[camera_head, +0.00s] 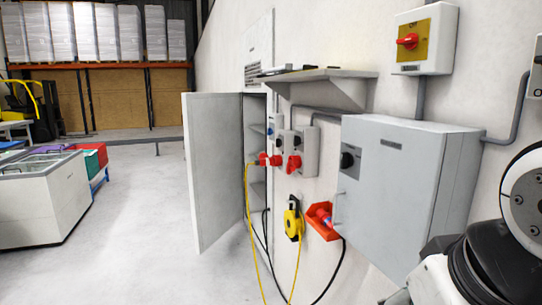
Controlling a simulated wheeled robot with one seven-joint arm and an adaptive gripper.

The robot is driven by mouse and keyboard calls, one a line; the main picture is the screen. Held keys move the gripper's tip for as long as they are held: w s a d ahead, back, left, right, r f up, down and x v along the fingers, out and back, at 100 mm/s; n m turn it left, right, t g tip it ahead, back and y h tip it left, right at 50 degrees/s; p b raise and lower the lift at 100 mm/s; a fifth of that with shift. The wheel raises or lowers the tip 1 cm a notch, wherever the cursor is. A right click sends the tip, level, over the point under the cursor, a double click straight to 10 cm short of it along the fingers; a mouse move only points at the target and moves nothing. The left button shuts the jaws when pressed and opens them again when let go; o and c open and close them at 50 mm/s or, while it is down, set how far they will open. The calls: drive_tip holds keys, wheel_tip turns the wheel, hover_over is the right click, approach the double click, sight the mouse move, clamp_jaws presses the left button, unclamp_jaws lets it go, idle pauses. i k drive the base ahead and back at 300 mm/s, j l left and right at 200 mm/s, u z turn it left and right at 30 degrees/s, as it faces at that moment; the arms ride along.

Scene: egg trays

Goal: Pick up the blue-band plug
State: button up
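A plug with a blue part (321,213) beside a red part lies in an open red-orange holder (331,234) low on the wall, right of centre. I take it for the blue-band plug. It is small here, and the holder's wall hides part of it. A black cable hangs below the holder. Parts of my arm show at the lower right, right of the holder and apart from it. My gripper's fingers are not in view.
A closed grey cabinet (395,190) juts out right of the holder, under a red rotary switch (407,41). Left are a yellow reel-like item (293,222), red plugs (268,160) with a yellow cable, and an open cabinet door (212,170). The floor ahead is clear.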

sight(325, 218)
drive_tip(key=u, duration=0.45)
drive_tip(key=i+j+u, duration=0.15)
drive_tip(key=j, duration=0.2)
drive_tip(key=j+u, duration=0.15)
drive_tip(key=j, duration=0.2)
drive_tip(key=i+j+u, duration=0.25)
drive_tip(key=j, duration=0.35)
drive_tip(key=i+j, duration=0.3)
drive_tip(key=i, duration=0.2)
drive_tip(key=i+j, duration=0.25)
drive_tip(key=i, duration=0.2)
drive_tip(key=i+z, duration=0.6)
drive_tip(key=z, duration=0.2)
drive_tip(key=i+j+z, duration=0.1)
drive_tip(key=i+z, duration=0.25)
drive_tip(key=i+j+z, duration=0.2)
drive_tip(key=z, duration=0.2)
drive_tip(key=i+z, duration=0.2)
drive_tip(key=z, duration=0.2)
drive_tip(key=i+j+z, duration=0.15)
drive_tip(key=z, duration=0.25)
drive_tip(key=i+j+z, duration=0.15)
drive_tip(key=z, duration=0.3)
drive_tip(key=i+j+z, duration=0.25)
drive_tip(key=z, duration=0.15)
drive_tip(key=i+j+z, duration=0.15)
drive_tip(key=j+z, duration=0.25)
drive_tip(key=i+j+z, duration=0.2)
drive_tip(key=j+z, duration=0.25)
drive_tip(key=i+j, duration=0.05)
